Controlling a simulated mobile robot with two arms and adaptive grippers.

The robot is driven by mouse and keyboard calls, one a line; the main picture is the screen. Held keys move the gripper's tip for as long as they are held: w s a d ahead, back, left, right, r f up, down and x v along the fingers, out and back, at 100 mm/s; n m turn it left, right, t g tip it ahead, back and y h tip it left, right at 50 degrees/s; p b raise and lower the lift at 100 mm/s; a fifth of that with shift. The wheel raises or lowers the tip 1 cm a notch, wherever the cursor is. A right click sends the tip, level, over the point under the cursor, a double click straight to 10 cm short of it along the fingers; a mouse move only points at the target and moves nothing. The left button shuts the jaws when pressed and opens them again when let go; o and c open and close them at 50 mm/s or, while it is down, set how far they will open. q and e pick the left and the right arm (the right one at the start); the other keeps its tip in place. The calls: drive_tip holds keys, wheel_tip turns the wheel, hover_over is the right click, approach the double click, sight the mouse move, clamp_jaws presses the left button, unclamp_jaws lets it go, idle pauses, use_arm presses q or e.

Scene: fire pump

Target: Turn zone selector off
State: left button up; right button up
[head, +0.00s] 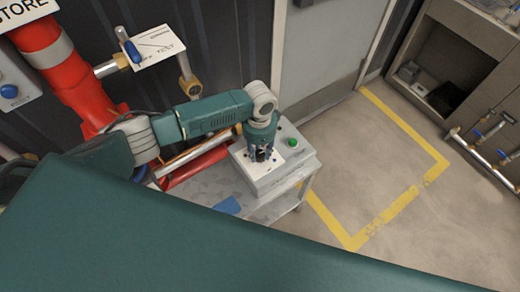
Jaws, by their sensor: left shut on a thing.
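A light grey control box (262,183) stands on a grey stand beside the red pipework. Its sloped top carries a white plate and a green button (293,142). My left gripper (262,156) points down over the white plate and is shut on a small dark knob, the zone selector (261,155). The fingers cover most of the selector, so its pointing direction cannot be read. My right gripper does not show.
A large red pipe (70,75) rises at the left, with a white sign (157,47) and a blue-handled valve (130,47) behind my left arm. A grey door (325,50) stands behind. Yellow-marked floor (385,165) at the right is clear. Shelving and small pipes line the far right.

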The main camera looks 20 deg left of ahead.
use_arm(q)
drive_tip(key=m, duration=0.3)
drive_tip(key=shift+s+a+f+m, duration=0.1)
drive_tip(key=shift+a+m, duration=0.25)
drive_tip(key=shift+m, duration=0.05)
drive_tip(key=m, duration=0.4)
drive_tip(key=shift+m, duration=0.3)
drive_tip(key=m, duration=0.5)
drive_tip(key=shift+w+a, duration=0.1)
drive_tip(key=shift+w, duration=0.15)
drive_tip(key=shift+w+m+b, duration=0.15)
drive_tip(key=shift+m+b, duration=0.2)
drive_tip(key=shift+m, duration=1.15)
drive_tip(key=shift+r, duration=0.25)
drive_tip(key=o, duration=1.1)
drive_tip(key=shift+f, duration=0.1)
drive_tip(key=shift+d, duration=0.2)
